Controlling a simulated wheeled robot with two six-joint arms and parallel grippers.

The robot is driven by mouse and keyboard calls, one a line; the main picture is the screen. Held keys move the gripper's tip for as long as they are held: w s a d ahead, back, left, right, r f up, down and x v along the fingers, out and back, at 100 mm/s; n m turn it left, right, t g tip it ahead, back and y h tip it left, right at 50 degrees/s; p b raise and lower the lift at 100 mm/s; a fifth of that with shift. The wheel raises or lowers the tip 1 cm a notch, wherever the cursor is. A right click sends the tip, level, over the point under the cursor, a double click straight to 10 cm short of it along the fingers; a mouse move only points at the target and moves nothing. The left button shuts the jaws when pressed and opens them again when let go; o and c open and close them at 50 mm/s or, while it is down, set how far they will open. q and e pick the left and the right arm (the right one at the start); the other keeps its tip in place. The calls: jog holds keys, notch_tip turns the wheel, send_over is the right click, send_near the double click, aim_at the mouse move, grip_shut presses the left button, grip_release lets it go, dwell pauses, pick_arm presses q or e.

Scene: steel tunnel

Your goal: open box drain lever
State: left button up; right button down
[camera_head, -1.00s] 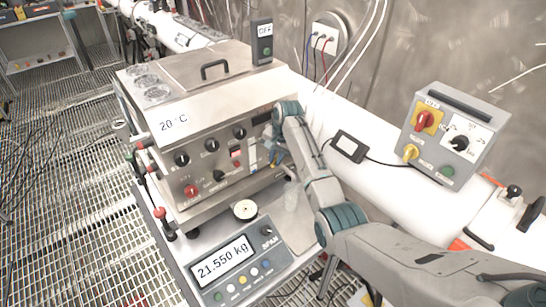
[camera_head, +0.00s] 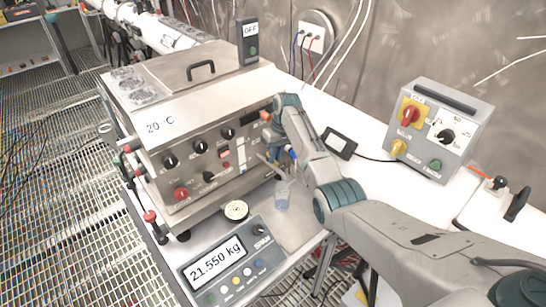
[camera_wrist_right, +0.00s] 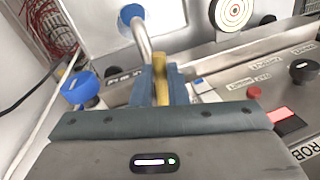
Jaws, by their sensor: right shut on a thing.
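The steel box (camera_head: 190,125) stands on the white bench with its knobbed front facing me. In the right wrist view, its drain has a bent metal spout (camera_wrist_right: 143,42) and a yellowish lever (camera_wrist_right: 161,85). My right gripper (camera_wrist_right: 160,80) is shut on this lever, with a dark finger on each side. In the head view my right arm reaches the box's right front corner and partly hides the drain. A small clear beaker (camera_head: 282,196) stands below the drain and looks blue in its lower part. The blue also shows in the wrist view (camera_wrist_right: 131,14). My left gripper is not in view.
A scale display (camera_head: 217,260) reading 21.550 kg is in front of the box, near a round disc (camera_head: 236,210). A blue knob (camera_wrist_right: 79,87) is close left of my fingers. A grey switch box (camera_head: 437,130) stands to the right.

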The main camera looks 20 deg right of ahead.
jog(key=shift+w+d+n, duration=0.2)
jog(key=shift+d+n, duration=0.15)
jog(key=shift+n, duration=0.65)
jog(key=shift+r, duration=0.1)
jog(key=c, duration=1.4)
grip_release()
jog(key=shift+c, duration=0.2)
notch_tip(320, 180, up, 10)
jog(key=d+b, duration=0.2)
jog(key=b, duration=0.1)
jog(key=shift+w+r, duration=0.25)
jog(key=shift+w, duration=0.1)
